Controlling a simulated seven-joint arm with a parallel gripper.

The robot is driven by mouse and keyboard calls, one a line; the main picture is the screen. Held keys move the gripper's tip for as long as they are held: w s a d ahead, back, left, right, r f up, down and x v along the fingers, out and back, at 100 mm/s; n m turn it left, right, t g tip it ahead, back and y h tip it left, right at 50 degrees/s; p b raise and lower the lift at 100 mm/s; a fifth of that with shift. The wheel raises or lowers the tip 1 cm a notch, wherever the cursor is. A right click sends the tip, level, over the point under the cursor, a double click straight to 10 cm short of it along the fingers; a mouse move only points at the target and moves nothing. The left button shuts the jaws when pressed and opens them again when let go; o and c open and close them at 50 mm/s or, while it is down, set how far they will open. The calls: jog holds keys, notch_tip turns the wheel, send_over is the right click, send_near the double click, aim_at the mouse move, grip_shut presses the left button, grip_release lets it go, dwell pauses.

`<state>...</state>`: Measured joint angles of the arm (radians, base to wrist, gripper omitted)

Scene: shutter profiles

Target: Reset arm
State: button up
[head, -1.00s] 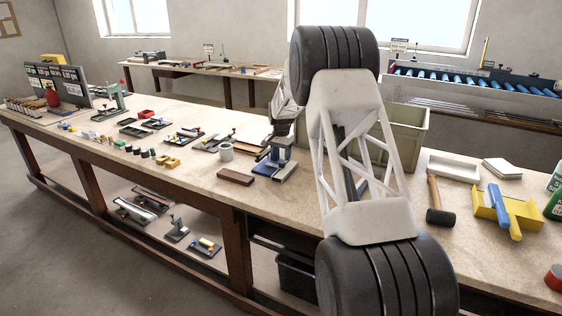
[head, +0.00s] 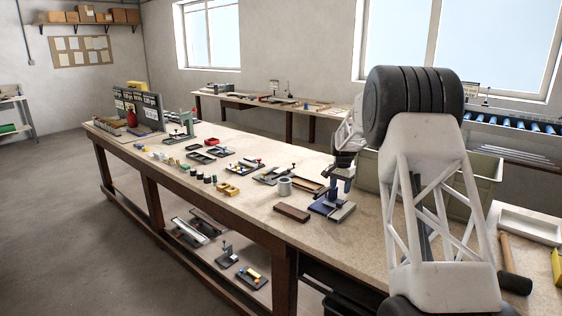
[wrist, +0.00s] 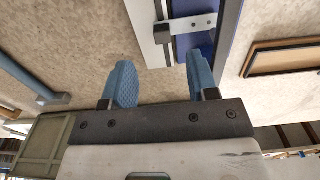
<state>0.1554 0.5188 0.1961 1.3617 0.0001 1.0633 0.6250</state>
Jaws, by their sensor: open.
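My gripper (head: 343,172) hangs above the bench (head: 240,185), just over a blue-and-grey clamp-like fixture (head: 332,208). In the wrist view, the two blue padded fingers of my gripper (wrist: 162,78) are spread wide apart with nothing between them. The fixture also shows there (wrist: 197,42), beyond the fingertips. Whether a fingertip touches it, I cannot tell. My white lattice arm link and black joints cover the right part of the head view and hide some of the bench.
A green crate (head: 484,172) stands behind my arm. A mallet (head: 514,272) and a white tray (head: 530,224) lie at the right.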

jog(key=s+a+r+n, duration=0.1)
jog(key=s+a+r, duration=0.2)
jog(key=s+r, duration=0.55)
jog(key=s+a+r+n+t, duration=0.15)
jog(key=s+a+r, duration=0.25)
jog(key=s, duration=1)
jog(key=s+a+r+n, duration=0.25)
jog(key=s+r, duration=0.35)
jog(key=s, duration=0.5)
jog(key=s+a+f+n, duration=0.2)
jog(key=s, duration=1.5)
jog(key=s+a+f+n+t, duration=0.1)
jog(key=s+a+f, duration=0.2)
jog(key=s, duration=1.5)
jog(key=shift+s+a+n, duration=0.2)
jog(key=shift+a+n, duration=0.05)
jog(key=shift+n, duration=0.15)
